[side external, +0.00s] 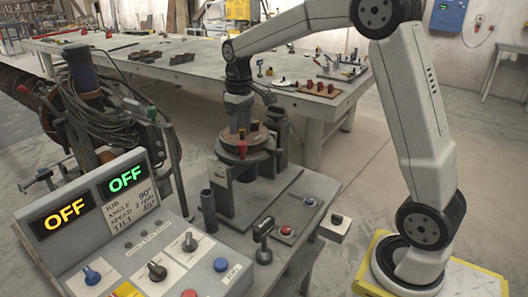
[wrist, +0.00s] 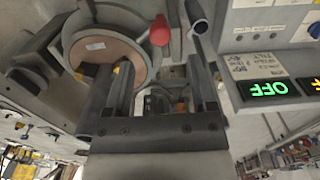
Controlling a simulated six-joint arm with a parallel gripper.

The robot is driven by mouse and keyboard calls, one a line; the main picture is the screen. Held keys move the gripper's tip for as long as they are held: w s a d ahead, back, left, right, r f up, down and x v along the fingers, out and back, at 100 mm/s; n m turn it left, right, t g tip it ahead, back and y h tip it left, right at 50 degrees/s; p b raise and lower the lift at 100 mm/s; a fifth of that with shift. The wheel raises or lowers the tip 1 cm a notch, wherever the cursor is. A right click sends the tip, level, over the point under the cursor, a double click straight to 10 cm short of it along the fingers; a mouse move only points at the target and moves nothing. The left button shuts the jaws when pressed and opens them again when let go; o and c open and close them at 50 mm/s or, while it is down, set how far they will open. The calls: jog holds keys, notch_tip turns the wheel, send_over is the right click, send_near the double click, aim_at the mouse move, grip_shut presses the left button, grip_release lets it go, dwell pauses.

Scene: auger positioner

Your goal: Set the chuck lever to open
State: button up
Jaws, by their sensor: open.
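The positioner's round chuck (side external: 262,166) sits on the bench in the side view, and its brown face shows at upper left in the wrist view (wrist: 114,62). A lever with a red knob (side external: 242,149) stands at the chuck's near side; I take it for the chuck lever. The red knob also shows near the top of the wrist view (wrist: 160,31). My gripper (side external: 239,130) points down over the chuck, close to the knob. In the wrist view its fingers (wrist: 160,75) are apart and nothing is held between them. Whether a finger touches the chuck is unclear.
A control panel with green (side external: 124,179) and yellow (side external: 63,214) OFF displays stands at left front. A dark upright tube (side external: 208,210) and black T-handle (side external: 263,238) stand near the chuck. Cables hang behind the panel. A long table (side external: 180,72) holds tools.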

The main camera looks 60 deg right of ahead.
aim_at(242, 143)
jog(key=shift+f, duration=3.3)
grip_shut()
